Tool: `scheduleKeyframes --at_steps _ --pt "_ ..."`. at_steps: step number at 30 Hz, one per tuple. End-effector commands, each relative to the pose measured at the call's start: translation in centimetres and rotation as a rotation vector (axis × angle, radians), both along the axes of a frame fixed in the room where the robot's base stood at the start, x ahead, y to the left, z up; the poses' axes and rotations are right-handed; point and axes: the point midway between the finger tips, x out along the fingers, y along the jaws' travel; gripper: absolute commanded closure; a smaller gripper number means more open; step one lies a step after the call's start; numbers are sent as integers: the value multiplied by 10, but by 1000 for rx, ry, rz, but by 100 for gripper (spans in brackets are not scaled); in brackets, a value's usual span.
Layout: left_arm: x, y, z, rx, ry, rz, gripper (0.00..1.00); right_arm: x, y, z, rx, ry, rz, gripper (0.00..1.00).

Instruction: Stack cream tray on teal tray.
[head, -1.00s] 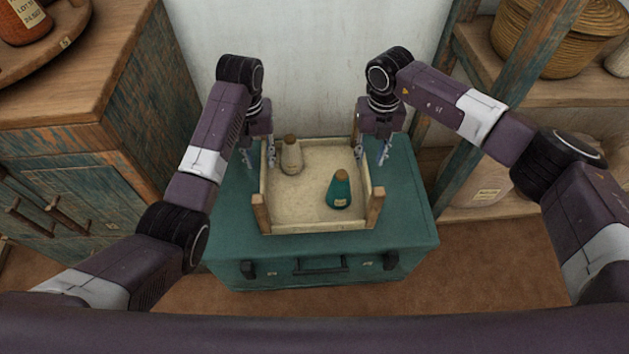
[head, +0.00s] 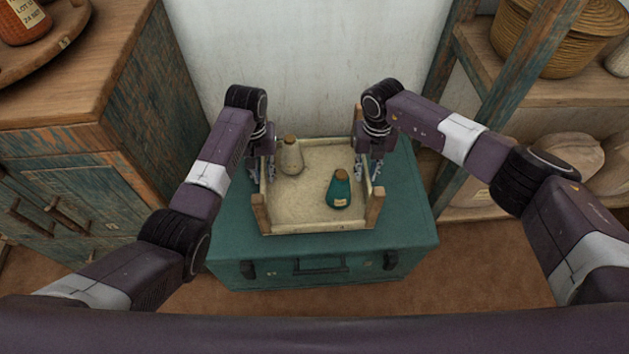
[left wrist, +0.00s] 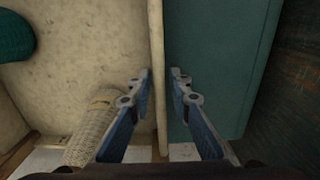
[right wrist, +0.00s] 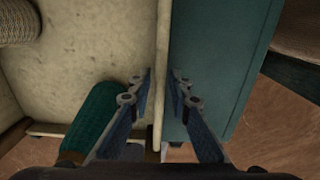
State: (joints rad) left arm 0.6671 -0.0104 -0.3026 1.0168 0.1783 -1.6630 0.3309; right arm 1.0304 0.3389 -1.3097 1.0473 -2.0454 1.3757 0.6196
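The cream tray (head: 312,222), with wooden corner posts, sits on a teal chest (head: 395,225). A cream bottle (head: 291,158) stands at its back left and a teal bottle (head: 339,190) at its right. My left gripper (head: 262,173) straddles the tray's left wall. My right gripper (head: 368,172) straddles its right wall. In the left wrist view the wall (left wrist: 157,40) runs between the open fingers (left wrist: 162,77), with a slim gap on the outer side. The right wrist view shows the same at the other wall (right wrist: 162,40) and fingers (right wrist: 163,77). No separate teal tray is recognisable.
A wooden cabinet (head: 60,170) with worn teal doors stands at the left. Shelves (head: 535,95) with a woven basket (head: 555,40) stand at the right. A pale wall (head: 310,60) closes the back. Brown floor (head: 480,265) shows around the chest.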

Motion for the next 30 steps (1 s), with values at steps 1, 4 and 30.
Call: scheduleKeyframes --at_steps 1,4,30 --pt "0 0 0 0 0 0 90 0 0 0 0 0 0 90" --pt "0 0 0 0 0 0 100 0 0 0 0 0 0 100" --pt "1 0 14 -1 -2 0 100 1 0 14 1 -2 -1 100"
